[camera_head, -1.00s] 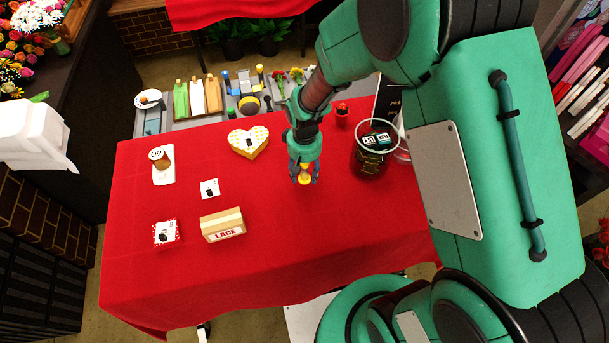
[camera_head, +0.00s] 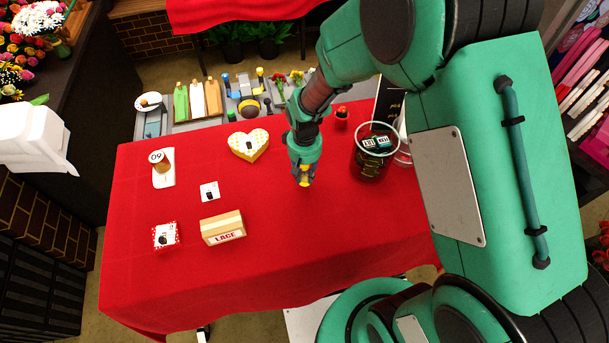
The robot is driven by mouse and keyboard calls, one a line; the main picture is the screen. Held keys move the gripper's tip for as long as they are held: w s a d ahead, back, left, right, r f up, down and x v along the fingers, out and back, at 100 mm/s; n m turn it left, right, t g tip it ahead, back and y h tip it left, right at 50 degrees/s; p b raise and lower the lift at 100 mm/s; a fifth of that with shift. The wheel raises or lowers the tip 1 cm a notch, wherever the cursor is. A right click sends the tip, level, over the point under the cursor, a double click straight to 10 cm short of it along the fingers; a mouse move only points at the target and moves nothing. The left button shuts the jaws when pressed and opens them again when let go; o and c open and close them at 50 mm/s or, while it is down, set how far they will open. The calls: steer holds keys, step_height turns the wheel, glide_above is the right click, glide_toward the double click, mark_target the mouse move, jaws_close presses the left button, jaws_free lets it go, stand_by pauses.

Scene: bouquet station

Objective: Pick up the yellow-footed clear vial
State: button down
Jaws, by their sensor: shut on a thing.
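My gripper (camera_head: 305,182) points down over the red-clothed table (camera_head: 270,265), right of the heart-shaped box. It is shut on the yellow-footed clear vial (camera_head: 305,180). Only a small yellow part of the vial shows between the fingertips; the clear body is hidden by the fingers or too small to make out. I cannot tell whether the vial touches the cloth.
A yellow-and-white heart-shaped box (camera_head: 249,144) and a tan box marked LACE (camera_head: 223,227) stand to the left. A dark round container (camera_head: 371,165) and a small red-topped pot (camera_head: 341,115) stand to the right. The front middle of the table is clear.

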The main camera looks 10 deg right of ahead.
mark_target(305, 169)
steer(key=shift+r, duration=0.55)
step_height(305, 169, up, 2)
steer(key=shift+r, duration=0.1)
steer(key=s, duration=0.5)
steer(key=s+d, duration=0.1)
steer(key=s, duration=0.4)
steer(key=s+d+r, duration=0.1)
steer(key=s, duration=0.5)
steer(key=shift+p, duration=0.4)
